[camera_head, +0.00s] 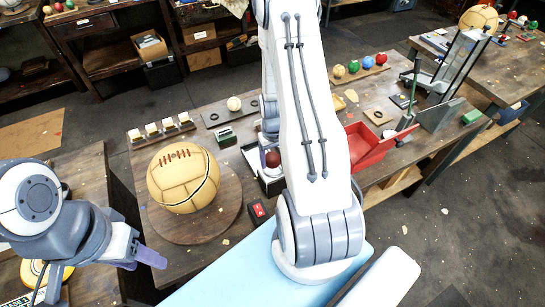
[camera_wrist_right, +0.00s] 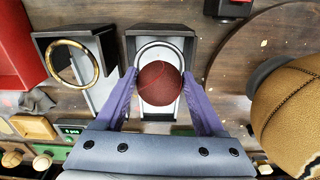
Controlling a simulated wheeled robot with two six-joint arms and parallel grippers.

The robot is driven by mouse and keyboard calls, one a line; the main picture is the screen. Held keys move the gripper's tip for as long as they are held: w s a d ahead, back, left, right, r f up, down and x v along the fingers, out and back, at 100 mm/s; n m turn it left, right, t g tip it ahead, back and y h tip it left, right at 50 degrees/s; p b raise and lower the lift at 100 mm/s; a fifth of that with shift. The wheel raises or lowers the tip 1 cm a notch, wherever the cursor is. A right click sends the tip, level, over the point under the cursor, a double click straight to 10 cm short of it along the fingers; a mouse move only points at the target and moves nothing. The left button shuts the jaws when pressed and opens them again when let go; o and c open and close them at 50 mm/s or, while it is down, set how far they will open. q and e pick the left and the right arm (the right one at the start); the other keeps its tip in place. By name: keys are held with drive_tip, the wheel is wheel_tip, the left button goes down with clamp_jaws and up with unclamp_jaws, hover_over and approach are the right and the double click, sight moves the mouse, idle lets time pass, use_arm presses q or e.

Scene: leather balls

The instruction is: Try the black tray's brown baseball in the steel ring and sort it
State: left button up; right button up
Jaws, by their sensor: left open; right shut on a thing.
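The brown baseball (camera_wrist_right: 159,83), dark red-brown, is between the fingertips of my right gripper (camera_wrist_right: 160,78), which is shut on it. It also shows in the head view (camera_head: 272,158), beside my right arm. In the right wrist view it overlaps the steel ring (camera_wrist_right: 160,46) of a dark-sided stand; I cannot tell whether it is in the ring or just above it. A brass ring (camera_wrist_right: 72,62) on a similar stand is to the left. My left gripper (camera_head: 150,257) is open and empty at the lower left. I cannot surely identify the black tray; a dark tray (camera_head: 217,118) holds a cream ball.
A large tan ball (camera_head: 183,177) sits on a round wooden board (camera_head: 228,217) left of the stand. A red bin (camera_head: 368,149) is to the right. A green device (camera_wrist_right: 72,129) lies near the stands. My right arm hides part of the table's middle.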

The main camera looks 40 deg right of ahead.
sight(273, 157)
drive_tip(key=shift+f, duration=0.5)
drive_tip(key=o, duration=1.4)
drive_tip(key=shift+r, duration=0.1)
wheel_tip(273, 157, up, 9)
drive_tip(key=p, duration=0.7)
